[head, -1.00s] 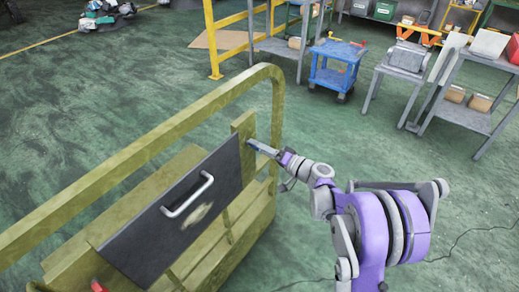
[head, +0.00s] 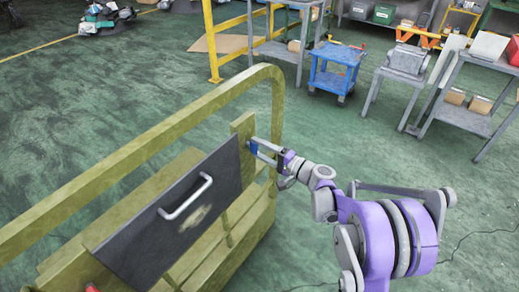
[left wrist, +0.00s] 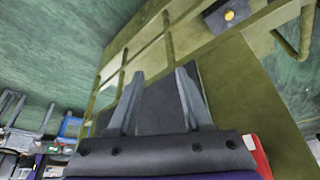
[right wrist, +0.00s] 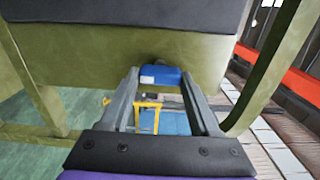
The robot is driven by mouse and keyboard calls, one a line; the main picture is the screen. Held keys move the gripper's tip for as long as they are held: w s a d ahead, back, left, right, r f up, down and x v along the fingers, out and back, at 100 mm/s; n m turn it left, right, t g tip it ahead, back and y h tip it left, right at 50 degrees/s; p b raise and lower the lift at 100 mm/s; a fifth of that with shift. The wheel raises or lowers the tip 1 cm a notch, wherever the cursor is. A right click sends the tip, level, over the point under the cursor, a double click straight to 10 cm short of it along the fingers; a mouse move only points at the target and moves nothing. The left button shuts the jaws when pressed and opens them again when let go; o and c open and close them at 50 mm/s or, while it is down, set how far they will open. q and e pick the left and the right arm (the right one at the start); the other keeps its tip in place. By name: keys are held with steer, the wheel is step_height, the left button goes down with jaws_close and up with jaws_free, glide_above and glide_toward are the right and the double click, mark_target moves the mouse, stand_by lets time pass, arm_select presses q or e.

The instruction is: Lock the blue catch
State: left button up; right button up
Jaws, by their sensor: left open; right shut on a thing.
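The blue catch (head: 254,147) sits on the green post at the right end of the dark panel (head: 150,228). My right gripper (head: 259,148) is at the catch, with its two fingers on either side of it. In the right wrist view the blue catch (right wrist: 160,76) lies crosswise between the fingertips of my right gripper (right wrist: 160,78), against the green frame. My left gripper (left wrist: 155,82) is open and empty in the left wrist view, over the dark panel. It is not visible in the head view.
The green frame (head: 150,133) has a curved rail above the panel. The panel has a metal handle (head: 186,197). A small red part (head: 91,288) shows at the bottom left. A blue cart (head: 335,70) and grey benches stand well behind, with free floor between.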

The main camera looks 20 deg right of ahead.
stand_by(0.3)
steer(key=o, duration=1.4)
steer(key=shift+c, duration=0.2)
steer(key=shift+s+d, duration=0.1)
steer(key=v, duration=1)
steer(key=shift+s+d, duration=0.2)
steer(key=shift+s, duration=0.05)
steer(key=shift+a, duration=0.1)
